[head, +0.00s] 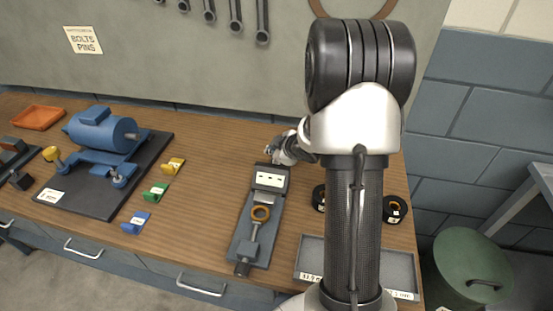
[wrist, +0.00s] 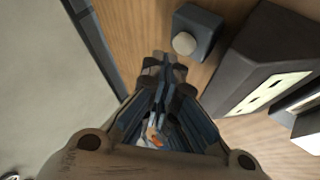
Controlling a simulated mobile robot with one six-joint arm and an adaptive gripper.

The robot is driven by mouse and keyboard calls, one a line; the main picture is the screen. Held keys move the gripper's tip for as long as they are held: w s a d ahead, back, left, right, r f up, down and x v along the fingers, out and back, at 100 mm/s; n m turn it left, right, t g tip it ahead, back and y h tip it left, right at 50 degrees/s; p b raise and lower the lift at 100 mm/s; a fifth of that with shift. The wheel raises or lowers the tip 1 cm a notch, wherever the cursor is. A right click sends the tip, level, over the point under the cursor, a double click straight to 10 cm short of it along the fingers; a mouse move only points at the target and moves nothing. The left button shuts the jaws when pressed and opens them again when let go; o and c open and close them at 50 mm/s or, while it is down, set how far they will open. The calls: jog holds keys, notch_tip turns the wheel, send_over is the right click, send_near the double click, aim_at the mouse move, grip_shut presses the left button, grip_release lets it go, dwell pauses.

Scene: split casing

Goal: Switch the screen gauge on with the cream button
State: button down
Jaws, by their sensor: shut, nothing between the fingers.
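The screen gauge (head: 270,181) stands on the bench in the head view, with a pale face bearing a few short dark marks. Its dark casing (wrist: 250,62) fills the right of the wrist view, and part of its pale face shows. The cream button (wrist: 184,43) is a round knob on a small dark blue box (wrist: 204,27) beside the gauge. My gripper (wrist: 165,68) is shut and empty, its tips just below and left of the button in the wrist view. I cannot tell whether they touch it. In the head view my gripper (head: 277,154) is at the gauge's far end.
A grey tray (head: 310,255) and black rolls (head: 395,208) lie at right. Bare wood lies left of the gauge.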

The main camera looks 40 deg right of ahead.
aim_at(274, 162)
notch_tip(274, 162, up, 6)
jog(key=p, duration=0.6)
dwell(0.5)
